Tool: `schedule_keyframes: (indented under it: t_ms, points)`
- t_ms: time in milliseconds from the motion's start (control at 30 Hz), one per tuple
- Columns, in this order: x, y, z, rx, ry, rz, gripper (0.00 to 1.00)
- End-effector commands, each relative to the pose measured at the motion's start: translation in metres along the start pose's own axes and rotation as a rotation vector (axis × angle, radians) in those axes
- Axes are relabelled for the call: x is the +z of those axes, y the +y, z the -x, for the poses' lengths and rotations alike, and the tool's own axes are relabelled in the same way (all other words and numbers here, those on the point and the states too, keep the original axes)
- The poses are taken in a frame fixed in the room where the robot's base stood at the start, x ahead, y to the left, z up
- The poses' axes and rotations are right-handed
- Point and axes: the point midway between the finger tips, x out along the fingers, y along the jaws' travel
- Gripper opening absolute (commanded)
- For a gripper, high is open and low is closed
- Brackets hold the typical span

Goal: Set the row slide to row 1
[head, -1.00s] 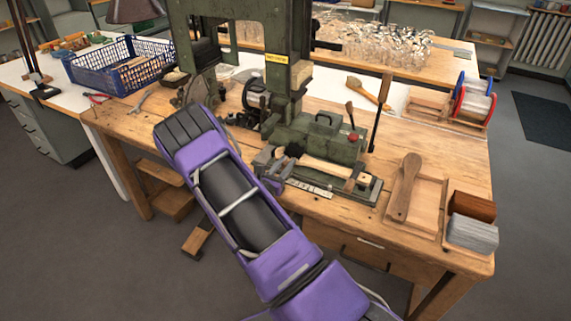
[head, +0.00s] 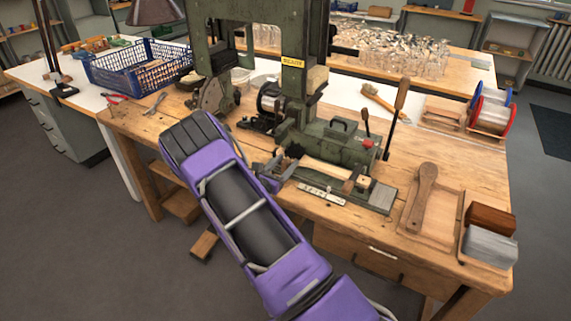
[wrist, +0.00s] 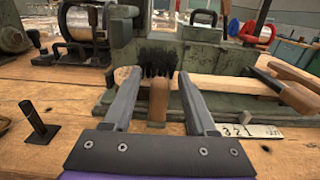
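The green tufting machine's base (head: 335,150) stands on the wooden bench. A white number scale (head: 322,193) lies along its front edge; in the wrist view the scale (wrist: 250,131) reads 3, 2, 1 from left to right. An upright wooden peg (wrist: 158,100), apparently the row slide's handle, stands left of the numbers in the wrist view. My gripper (wrist: 158,92) is open, one finger on each side of the peg, with visible gaps. Black bristles (wrist: 157,57) show behind the peg, beside a pale wooden bar (wrist: 232,87). In the head view my gripper (head: 274,172) partly hides this area.
A wooden-handled lever (head: 398,105) rises at the machine's right. A wooden paddle (head: 422,198) on a board and a bin with brown and grey blocks (head: 489,238) lie further right. A dark upright handle (wrist: 39,125) stands left of my gripper on bare bench.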

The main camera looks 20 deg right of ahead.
Motion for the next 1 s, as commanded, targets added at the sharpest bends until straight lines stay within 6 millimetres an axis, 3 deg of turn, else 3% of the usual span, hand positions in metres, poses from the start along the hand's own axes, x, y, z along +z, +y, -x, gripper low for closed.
schedule_keyframes:
  t_ms: [233, 367, 800, 1000]
  points:
    - [0.000, 0.000, 0.003, 0.001, 0.001, 0.001, 0.57]
    - [-0.001, 0.001, 0.017, 0.003, 0.001, 0.000, 0.57]
    - [0.000, 0.001, 0.121, 0.005, 0.001, 0.000, 0.57]
    - [0.000, 0.000, 0.157, 0.002, 0.001, 0.000, 0.57]
